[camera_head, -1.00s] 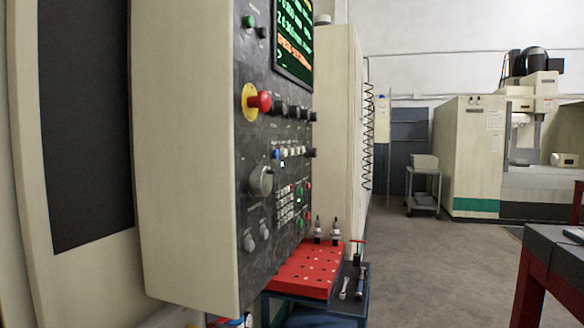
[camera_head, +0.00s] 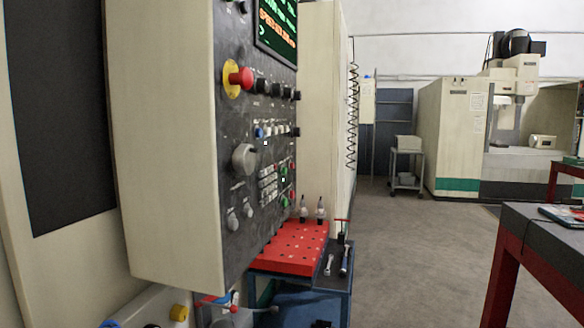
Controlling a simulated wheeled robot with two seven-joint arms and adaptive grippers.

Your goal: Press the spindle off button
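The control panel (camera_head: 240,130) stands at left, seen at a steep angle. Its lower right part holds a small group of red (camera_head: 284,172) and green (camera_head: 285,202) buttons. The labels are too small to read, so I cannot tell which one is the spindle off button. A large red emergency-stop knob (camera_head: 241,77) on a yellow ring sits higher up, and a grey dial (camera_head: 244,159) sits near the middle. Neither of my grippers can be made out in view.
A blue cart with a red perforated top (camera_head: 293,250) stands just right of the panel, with tool holders and hand tools on it. A table with red legs (camera_head: 530,245) is at right. The grey floor (camera_head: 410,250) between them is clear. Another machine (camera_head: 455,140) stands behind.

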